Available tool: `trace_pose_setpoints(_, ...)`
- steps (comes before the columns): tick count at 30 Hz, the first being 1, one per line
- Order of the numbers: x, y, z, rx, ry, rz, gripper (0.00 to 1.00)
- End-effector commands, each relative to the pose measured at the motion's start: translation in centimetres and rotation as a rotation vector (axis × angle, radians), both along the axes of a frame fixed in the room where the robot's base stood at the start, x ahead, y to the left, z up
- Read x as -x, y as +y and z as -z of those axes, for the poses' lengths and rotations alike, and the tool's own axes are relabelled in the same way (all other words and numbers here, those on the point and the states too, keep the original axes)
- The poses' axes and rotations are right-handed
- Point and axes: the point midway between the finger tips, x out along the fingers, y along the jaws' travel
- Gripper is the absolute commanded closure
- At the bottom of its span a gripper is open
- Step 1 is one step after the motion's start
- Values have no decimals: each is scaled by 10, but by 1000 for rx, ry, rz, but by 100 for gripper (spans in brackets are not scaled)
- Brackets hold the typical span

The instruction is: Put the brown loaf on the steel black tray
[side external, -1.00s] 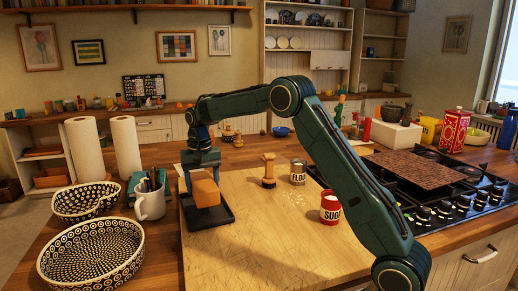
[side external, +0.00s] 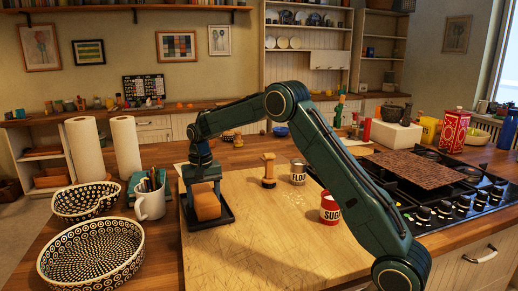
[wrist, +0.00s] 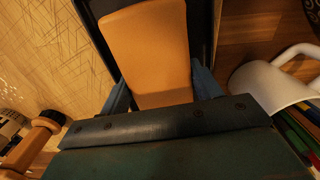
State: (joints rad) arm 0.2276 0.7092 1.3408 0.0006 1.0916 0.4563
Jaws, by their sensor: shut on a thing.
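The brown loaf (side external: 207,205) is a smooth orange-brown block over the black tray (side external: 222,222), within its rim in the side view. Whether its underside touches the tray floor is hard to tell. My gripper (side external: 202,184) points down from above with its jaws shut on the loaf. In the wrist view the loaf (wrist: 148,50) lies between the two blue fingers (wrist: 160,92), and dark tray edges (wrist: 204,25) show on both sides of it.
A white mug with pens (side external: 150,204) stands close left of the tray. Patterned bowls (side external: 90,255) are farther left. A wooden mill (side external: 268,171), flour tin (side external: 298,172) and sugar tin (side external: 329,208) stand on the board (side external: 265,235). The board's front is clear.

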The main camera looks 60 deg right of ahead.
Motion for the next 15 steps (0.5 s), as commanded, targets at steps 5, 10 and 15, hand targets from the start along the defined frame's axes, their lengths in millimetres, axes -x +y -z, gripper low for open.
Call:
trace_pose_setpoints(5,0,0,1,-1,1,0,15)
trace_pose_setpoints(10,0,0,1,0,0,0,15)
trace_pose_setpoints(15,0,0,-1,0,0,0,15)
